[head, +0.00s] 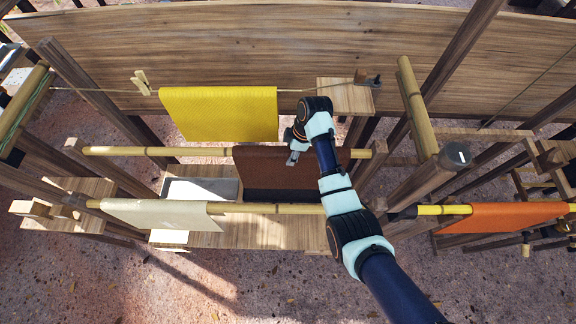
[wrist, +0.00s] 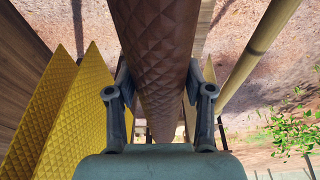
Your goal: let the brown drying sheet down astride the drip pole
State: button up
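The brown drying sheet (head: 262,170) is folded over, with its quilted ridge up, and hides part of the bamboo pole (head: 170,151) in the middle row. The pole shows on both sides of it. I cannot tell whether the ridge rests on the pole or is held just above it. My gripper (head: 293,157) is at the sheet's top from above. In the wrist view, the fingers of my gripper (wrist: 162,100) lie against both sides of the brown sheet (wrist: 158,45), with the ridge between them. The pole under the sheet is hidden there.
A yellow sheet (head: 220,112) hangs on a line behind; it is at the left in the wrist view (wrist: 75,120). A cream sheet (head: 160,213) hangs on the front pole (head: 270,209). An orange sheet (head: 505,216) hangs at right. A grey tray (head: 200,189) lies below.

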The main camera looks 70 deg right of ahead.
jog(key=c, duration=0.3)
jog(key=shift+r+p, duration=0.75)
jog(key=shift+p, duration=0.05)
jog(key=shift+c, duration=0.2)
jog(key=shift+r, duration=0.1)
jog(key=shift+f, duration=0.6)
jog(key=o, duration=1.4)
jog(key=shift+c, duration=0.2)
